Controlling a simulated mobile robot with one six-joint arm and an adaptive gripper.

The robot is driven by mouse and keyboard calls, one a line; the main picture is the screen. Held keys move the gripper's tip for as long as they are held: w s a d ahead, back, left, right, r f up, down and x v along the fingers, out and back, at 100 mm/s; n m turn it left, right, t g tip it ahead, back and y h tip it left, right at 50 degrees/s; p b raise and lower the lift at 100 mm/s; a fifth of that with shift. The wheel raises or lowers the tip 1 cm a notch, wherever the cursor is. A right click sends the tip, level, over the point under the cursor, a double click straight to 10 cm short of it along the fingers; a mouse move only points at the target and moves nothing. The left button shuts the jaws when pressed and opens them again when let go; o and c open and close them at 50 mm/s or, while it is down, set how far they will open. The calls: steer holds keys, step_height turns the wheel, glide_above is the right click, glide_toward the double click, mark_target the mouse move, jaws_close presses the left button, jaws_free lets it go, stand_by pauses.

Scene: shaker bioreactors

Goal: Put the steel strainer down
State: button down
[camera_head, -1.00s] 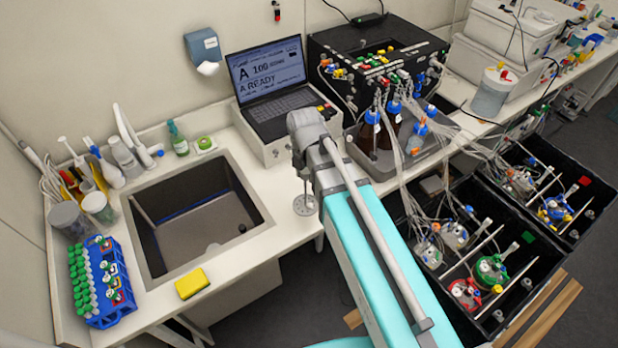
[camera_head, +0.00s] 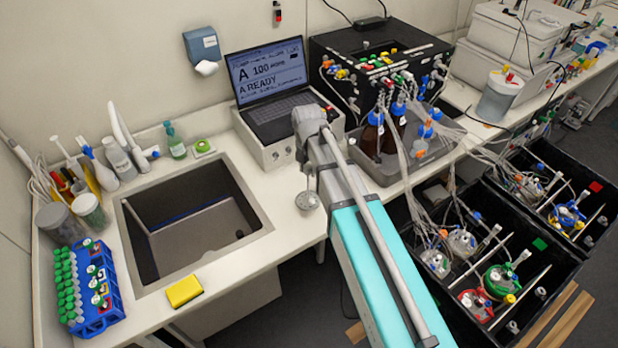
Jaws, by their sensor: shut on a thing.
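The steel strainer (camera_head: 307,200) is a small round grey metal piece. It shows just below and left of my arm, in front of the white counter near its front edge. My gripper (camera_head: 308,180) is mostly hidden behind my wrist and arm link, and only a small grey part shows above the strainer. It is shut on the strainer. I cannot tell whether the strainer touches the counter (camera_head: 287,228) or hangs above it.
The open sink (camera_head: 262,223) lies left of the strainer, with a yellow sponge (camera_head: 184,291) at its front. A laptop (camera_head: 268,85) stands behind. A blue tube rack (camera_head: 112,312) is at far left. Bottles and bioreactor trays (camera_head: 545,290) with tubing crowd the right.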

mark_target(308, 176)
steer(key=shift+w+f+b, duration=0.45)
steer(key=shift+f+b, duration=0.4)
steer(key=shift+b, duration=0.05)
steer(key=shift+f+b, duration=1.15)
steer(key=shift+f, duration=0.1)
steer(key=shift+c, duration=1.8)
jaws_free()
step_height(308, 176, up, 12)
steer(key=p, duration=1.2)
